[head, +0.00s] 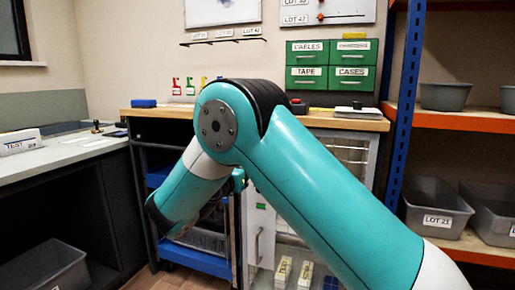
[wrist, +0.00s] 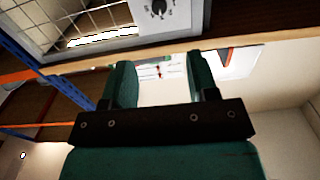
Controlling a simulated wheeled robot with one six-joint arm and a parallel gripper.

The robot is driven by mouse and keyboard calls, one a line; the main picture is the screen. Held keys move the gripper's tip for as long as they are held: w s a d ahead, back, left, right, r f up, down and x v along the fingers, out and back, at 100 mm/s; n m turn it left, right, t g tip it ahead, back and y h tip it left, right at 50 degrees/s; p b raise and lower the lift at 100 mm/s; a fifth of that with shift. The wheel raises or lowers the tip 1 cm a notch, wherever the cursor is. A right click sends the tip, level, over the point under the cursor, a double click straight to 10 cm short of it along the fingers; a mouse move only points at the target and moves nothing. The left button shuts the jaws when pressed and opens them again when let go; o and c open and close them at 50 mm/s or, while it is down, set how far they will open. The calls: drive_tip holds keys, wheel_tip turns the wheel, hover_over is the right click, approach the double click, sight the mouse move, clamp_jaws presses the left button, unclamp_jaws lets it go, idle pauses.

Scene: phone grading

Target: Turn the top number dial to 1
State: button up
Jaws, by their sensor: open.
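A black round dial (wrist: 158,8) with marks around it sits on a white panel (wrist: 182,14) at the top edge of the wrist view, partly cut off. Its setting is too small to read, and I cannot tell whether it is the top dial. My gripper (wrist: 157,73) is open in the wrist view, its two green fingers apart with nothing between them. The dial is beyond the fingertips and apart from them. In the head view my teal arm covers the middle, and neither the dial nor the gripper fingers can be made out.
A wooden workbench (head: 345,122) carries green drawers (head: 330,65). A mesh-fronted cabinet (head: 355,150) is below it. A blue-posted shelf (head: 440,116) with grey bins (head: 437,212) stands right. A grey counter (head: 70,152) is left. Yellow-white boxes (head: 283,273) sit low in front.

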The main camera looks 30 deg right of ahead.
drive_tip(key=x, duration=1.5)
drive_tip(key=shift+d, duration=0.15)
drive_tip(key=c, duration=0.9)
